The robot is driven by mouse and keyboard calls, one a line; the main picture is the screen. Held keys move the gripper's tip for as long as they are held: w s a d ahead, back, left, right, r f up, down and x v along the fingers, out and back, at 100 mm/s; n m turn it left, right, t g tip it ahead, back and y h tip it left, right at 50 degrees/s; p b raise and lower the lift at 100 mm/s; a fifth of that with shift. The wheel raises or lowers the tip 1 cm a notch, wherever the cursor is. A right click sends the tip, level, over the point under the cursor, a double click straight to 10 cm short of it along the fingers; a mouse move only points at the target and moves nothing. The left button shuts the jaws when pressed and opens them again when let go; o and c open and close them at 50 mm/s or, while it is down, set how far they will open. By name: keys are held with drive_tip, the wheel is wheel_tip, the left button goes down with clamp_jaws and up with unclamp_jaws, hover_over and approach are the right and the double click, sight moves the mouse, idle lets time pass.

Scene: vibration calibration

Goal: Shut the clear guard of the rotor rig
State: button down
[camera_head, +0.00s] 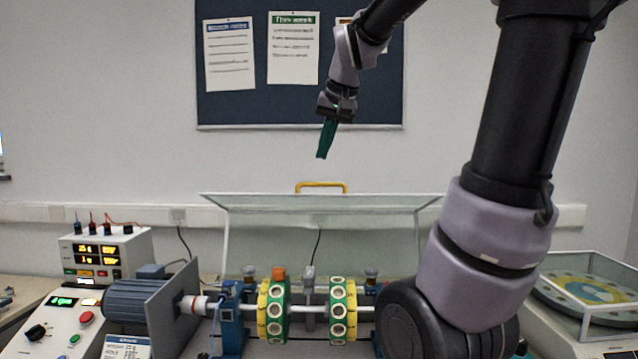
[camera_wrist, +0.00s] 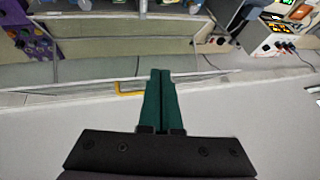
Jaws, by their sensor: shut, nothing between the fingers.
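The clear guard (camera_head: 390,204) of the rotor rig stands raised behind the rotor, with a yellow handle (camera_head: 320,185) on its top edge. In the wrist view the guard (camera_wrist: 100,72) lies beyond my fingers, and its yellow handle (camera_wrist: 130,89) is just left of them, partly hidden behind them. The rotor (camera_head: 308,308), with two green and yellow disks on a shaft, is uncovered below the guard. My gripper (camera_head: 322,155) has green fingers and is shut and empty, above the handle and apart from it in the head view. The fingers also show in the wrist view (camera_wrist: 160,75).
A grey motor (camera_head: 140,300) drives the shaft at left, beside a control panel (camera_head: 62,325) with buttons. A white meter box (camera_head: 105,255) with cables stands behind. A balance-like device (camera_head: 590,290) with a clear lid is at right. My arm crosses the right side.

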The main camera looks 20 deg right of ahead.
drive_tip(key=w+d+h, duration=0.1)
drive_tip(key=w+d, duration=0.3)
drive_tip(key=w, duration=0.7)
drive_tip(key=g+h, duration=0.2)
hover_over(320, 200)
wheel_tip(320, 200, down, 3)
drive_tip(key=shift+w+r, duration=0.1)
drive_tip(key=x, duration=1)
drive_tip(key=shift+w+a+r, duration=0.1)
drive_tip(key=shift+a, duration=0.25)
drive_tip(key=s, duration=0.2)
drive_tip(key=shift+s+a+r, duration=0.4)
drive_tip(key=shift+s+a, duration=0.15)
drive_tip(key=shift+s, duration=0.15)
